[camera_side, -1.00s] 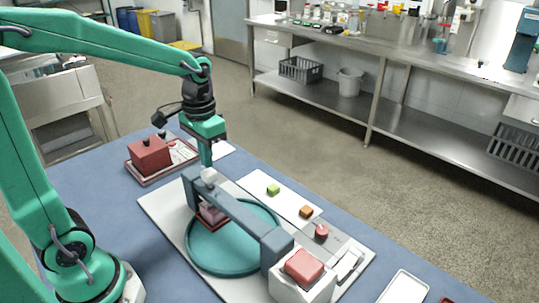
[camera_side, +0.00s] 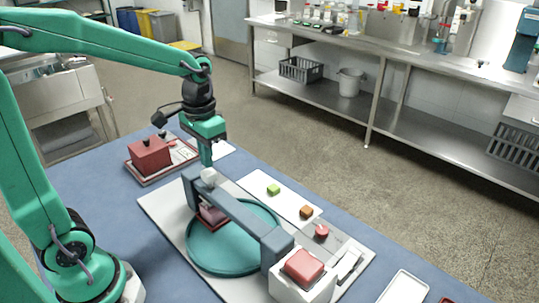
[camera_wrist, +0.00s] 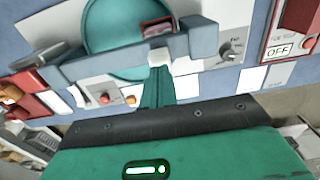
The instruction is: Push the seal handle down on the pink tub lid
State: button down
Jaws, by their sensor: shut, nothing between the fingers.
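A small pink tub (camera_side: 211,214) sits on the teal round turntable (camera_side: 228,262), partly hidden under a grey-blue bar (camera_side: 235,213). It also shows in the wrist view (camera_wrist: 157,27). A white block (camera_side: 209,177), which looks like the seal handle, sits on the bar's far end above the tub. It also shows in the wrist view (camera_wrist: 168,46). My gripper (camera_side: 206,163) is shut and empty, pointing down with its tips right at the white block. In the wrist view, the fingertips (camera_wrist: 158,70) reach the block; whether they touch it I cannot tell.
A red box (camera_side: 150,155) stands on a tray at the back left. A red button (camera_side: 321,231) and a white box with a red top (camera_side: 304,267) stand at the front right.

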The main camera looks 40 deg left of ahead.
jog(key=shift+f, duration=1.4)
dwell(1.9)
jog(key=shift+r, duration=3.8)
jog(key=shift+r, duration=0.4)
dwell(0.6)
